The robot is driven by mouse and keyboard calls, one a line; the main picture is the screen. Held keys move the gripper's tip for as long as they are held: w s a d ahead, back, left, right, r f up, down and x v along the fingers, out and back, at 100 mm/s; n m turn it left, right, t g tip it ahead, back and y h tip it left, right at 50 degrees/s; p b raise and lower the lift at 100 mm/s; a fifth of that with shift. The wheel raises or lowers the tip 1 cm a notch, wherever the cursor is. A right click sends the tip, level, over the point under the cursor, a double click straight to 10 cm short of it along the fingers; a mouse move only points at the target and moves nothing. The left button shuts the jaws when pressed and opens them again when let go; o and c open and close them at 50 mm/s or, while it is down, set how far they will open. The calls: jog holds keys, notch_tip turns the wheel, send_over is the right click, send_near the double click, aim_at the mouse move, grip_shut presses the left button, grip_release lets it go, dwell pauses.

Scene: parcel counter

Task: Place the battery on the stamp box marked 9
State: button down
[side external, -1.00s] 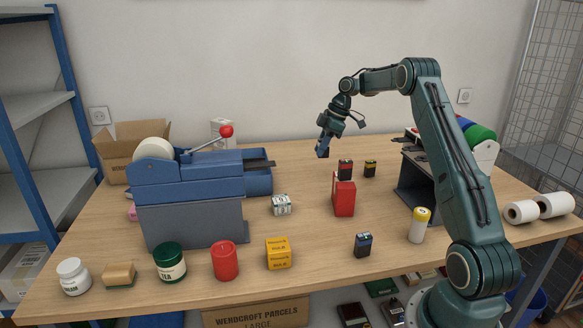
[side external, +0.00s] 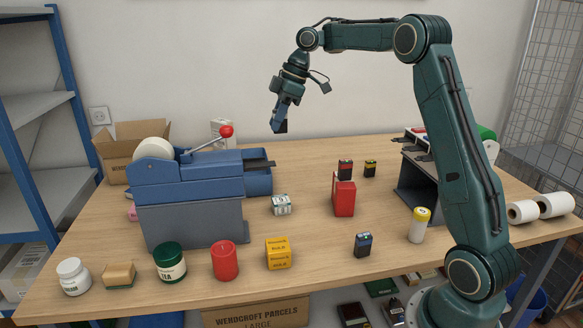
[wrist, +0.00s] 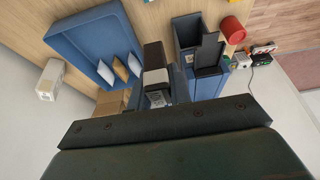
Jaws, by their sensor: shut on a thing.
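My gripper (side external: 279,128) is shut high above the back of the table, to the right of the blue press. In the wrist view the jaws close on a dark brown block with a pale band (wrist: 154,62), which looks like the battery. In the side view it is hard to tell from the dark fingertips. Candidate stamp boxes are the yellow printed box (side external: 278,253), the small white printed box (side external: 281,205) and the red box (side external: 344,198). I cannot read a 9 on any. A small black-and-red block (side external: 345,168) shows at the red box's top; contact is unclear.
The blue press (side external: 190,190) with its red-knobbed lever fills the left of the table. A red cylinder (side external: 225,260), a green jar (side external: 170,262) and a dark blue block (side external: 363,244) stand in front. A yellow-capped cylinder (side external: 419,225) is at right. The table's middle has bare wood.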

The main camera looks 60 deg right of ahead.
jog(key=shift+a+r, duration=0.15)
jog(key=shift+a, duration=0.05)
send_near(273, 200)
jog(key=shift+x, duration=2.7)
jog(key=shift+w, duration=0.15)
jog(key=c, duration=1.3)
grip_release()
jog(key=v, duration=1.2)
jog(key=shift+r, duration=0.1)
